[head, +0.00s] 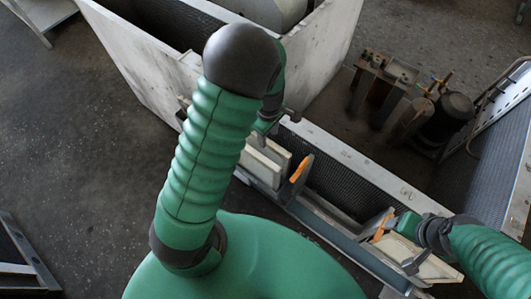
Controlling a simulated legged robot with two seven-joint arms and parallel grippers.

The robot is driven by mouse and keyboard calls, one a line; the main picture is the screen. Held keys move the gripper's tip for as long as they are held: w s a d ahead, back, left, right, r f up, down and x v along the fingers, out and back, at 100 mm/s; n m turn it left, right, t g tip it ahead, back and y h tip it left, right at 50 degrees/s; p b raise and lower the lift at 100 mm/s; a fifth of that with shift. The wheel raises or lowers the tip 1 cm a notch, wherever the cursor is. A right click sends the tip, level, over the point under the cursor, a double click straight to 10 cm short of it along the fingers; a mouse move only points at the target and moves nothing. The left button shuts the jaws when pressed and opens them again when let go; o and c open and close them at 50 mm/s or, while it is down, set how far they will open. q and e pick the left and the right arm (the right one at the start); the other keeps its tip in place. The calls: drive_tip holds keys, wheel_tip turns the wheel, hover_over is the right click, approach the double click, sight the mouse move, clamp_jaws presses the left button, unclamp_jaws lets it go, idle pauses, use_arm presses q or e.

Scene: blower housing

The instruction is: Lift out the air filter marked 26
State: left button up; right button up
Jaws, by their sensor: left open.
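Pale flat panels that look like air filters stand in a long, narrow housing. One group (262,163) is at the middle of the head view, and another pale panel (437,268) is at the lower right. No number is readable, so I cannot tell which one is 26. My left gripper (268,128) is open just above the middle group, partly hidden behind my own arm. My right gripper (403,242) is beside the lower right panel. I cannot tell whether it touches the panel or how its jaws stand.
Orange tabs stand upright at the slot's middle (301,168) and right (383,225). The dark mesh-lined gap (335,185) between them looks empty. A tall pale metal casing (140,65) is behind. A dark compressor (448,118) and pipes stand at right. Open floor lies left.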

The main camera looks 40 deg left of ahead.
sight(269, 142)
use_arm(q)
drive_tip(key=f, duration=0.3)
drive_tip(key=shift+s+d, duration=0.15)
drive_tip(key=shift+d, duration=0.1)
drive_tip(key=a, duration=0.1)
drive_tip(key=a+f, duration=0.1)
drive_tip(key=a, duration=0.1)
drive_tip(key=a+f, duration=0.1)
drive_tip(key=a, duration=0.1)
drive_tip(key=shift+f, duration=0.1)
drive_tip(key=shift+c, duration=0.8)
drive_tip(key=shift+d, duration=0.2)
drive_tip(key=shift+c, duration=1.2)
drive_tip(key=d, duration=0.1)
drive_tip(key=d+r, duration=0.1)
drive_tip(key=d, duration=0.1)
drive_tip(key=shift+d, duration=0.25)
clamp_jaws()
drive_tip(key=shift+a+f, duration=0.25)
drive_tip(key=shift+a, duration=0.85)
drive_tip(key=shift+w+a, duration=0.2)
drive_tip(key=shift+a, duration=0.05)
drive_tip(key=shift+d+r, duration=0.2)
drive_tip(key=shift+d, duration=0.7)
drive_tip(key=shift+a+f, duration=0.15)
drive_tip(key=shift+a, duration=0.45)
use_arm(e)
drive_tip(key=shift+s+a+r, duration=0.15)
drive_tip(key=shift+a+r, duration=0.05)
drive_tip(key=shift+a, duration=0.75)
